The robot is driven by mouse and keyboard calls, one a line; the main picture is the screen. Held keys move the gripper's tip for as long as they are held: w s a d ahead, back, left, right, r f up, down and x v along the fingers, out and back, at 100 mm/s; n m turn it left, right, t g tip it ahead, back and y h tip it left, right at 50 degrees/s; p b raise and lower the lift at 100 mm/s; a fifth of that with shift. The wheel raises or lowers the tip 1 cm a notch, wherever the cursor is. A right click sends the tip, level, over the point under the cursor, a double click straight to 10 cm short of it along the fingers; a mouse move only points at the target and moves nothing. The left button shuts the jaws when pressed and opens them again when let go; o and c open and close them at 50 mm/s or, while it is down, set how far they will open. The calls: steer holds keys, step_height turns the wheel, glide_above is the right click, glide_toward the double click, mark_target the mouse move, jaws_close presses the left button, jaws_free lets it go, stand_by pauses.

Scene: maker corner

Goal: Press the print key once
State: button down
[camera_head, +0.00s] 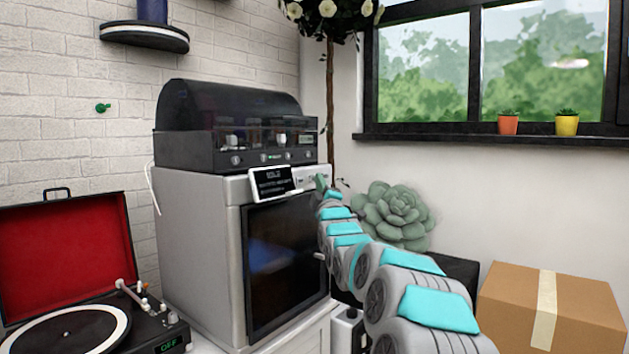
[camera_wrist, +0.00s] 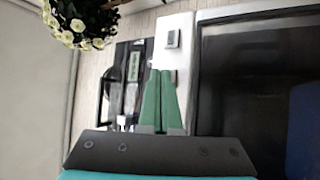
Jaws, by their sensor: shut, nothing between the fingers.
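The printer is a grey cabinet (camera_head: 195,240) with a dark glass door (camera_head: 285,255). A small tilted display (camera_head: 271,183) sits at its top front edge, with a pale key panel (camera_head: 306,178) to its right. In the wrist view the panel (camera_wrist: 175,22) shows a square grey key (camera_wrist: 173,39). Another key is mostly hidden behind my fingertips. I cannot read any label, so I cannot tell which is the print key. My gripper (camera_head: 321,183) is shut and empty, its green fingers (camera_wrist: 161,78) pointing at the panel. I cannot tell whether they touch it.
A black machine (camera_head: 230,118) with a curved lid stands on the cabinet. A record player with a red lid (camera_head: 65,255) is at the left. A large succulent (camera_head: 396,215) and a cardboard box (camera_head: 510,310) are at the right.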

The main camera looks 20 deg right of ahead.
steer(key=shift+s+d, duration=0.1)
steer(key=shift+s+d+b, duration=0.2)
steer(key=shift+s+b, duration=0.2)
steer(key=shift+b, duration=0.1)
steer(key=s+d, duration=0.1)
steer(key=s+d+b, duration=0.1)
steer(key=s, duration=0.1)
steer(key=s+d, duration=0.1)
steer(key=s, duration=0.1)
steer(key=shift+s, duration=0.1)
stand_by(0.6)
stand_by(0.5)
